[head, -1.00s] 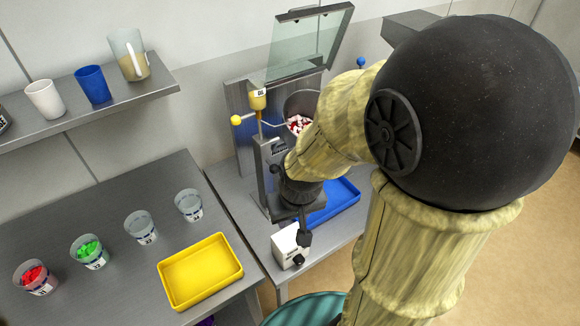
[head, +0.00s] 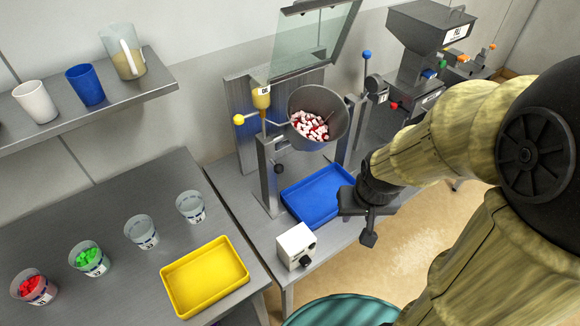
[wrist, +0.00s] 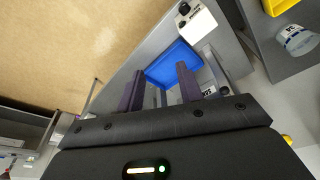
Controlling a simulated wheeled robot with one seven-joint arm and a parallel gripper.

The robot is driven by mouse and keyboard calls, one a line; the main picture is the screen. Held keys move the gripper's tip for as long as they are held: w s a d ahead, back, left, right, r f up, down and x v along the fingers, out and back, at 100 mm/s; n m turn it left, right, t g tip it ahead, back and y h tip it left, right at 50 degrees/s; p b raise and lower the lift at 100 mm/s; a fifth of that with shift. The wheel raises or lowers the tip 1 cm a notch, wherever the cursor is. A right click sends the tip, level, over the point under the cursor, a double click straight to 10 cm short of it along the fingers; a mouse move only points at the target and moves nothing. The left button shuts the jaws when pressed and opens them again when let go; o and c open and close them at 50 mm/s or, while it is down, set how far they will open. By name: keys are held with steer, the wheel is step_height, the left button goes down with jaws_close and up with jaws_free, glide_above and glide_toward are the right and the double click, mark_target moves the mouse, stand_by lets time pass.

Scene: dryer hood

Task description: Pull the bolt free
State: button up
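A hooded machine stands at the back of the bench, with a tilted metal drum (head: 318,112) holding red and white pieces between two posts. A small dark knob (head: 280,168) shows beside its left post; it may be the bolt, but I cannot tell. My gripper (head: 369,238) is in front of the machine, to the right of the blue tray, apart from both the knob and the posts. In the wrist view its two fingers (wrist: 160,72) are spread with nothing between them. The post bases show beyond them.
The blue tray (head: 295,203) lies under the drum. A white box with a black knob (head: 296,246) stands at the bench's front edge. A clear hood panel (head: 310,38) is raised above the drum. A yellow tray (head: 205,307) and several cups are on the left table.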

steer(key=shift+o, duration=0.2)
steer(key=shift+o, duration=1.1)
steer(key=w+a+f+t+y+b, duration=0.1)
steer(key=w+a+f+t+b, duration=0.2)
steer(key=w+f+t+b, duration=1.25)
steer(key=s+a+n+g+y+b, duration=0.1)
steer(key=s+a+y+b, duration=0.3)
steer(key=b, duration=2)
steer(key=a+n+y, duration=0.1)
steer(key=a+y, duration=0.1)
steer(key=a, duration=0.2)
steer(key=shift+s, duration=0.3)
steer(key=shift+w+a+r+g, duration=0.1)
steer(key=shift+w+a+g, duration=0.05)
steer(key=shift+g, duration=0.1)
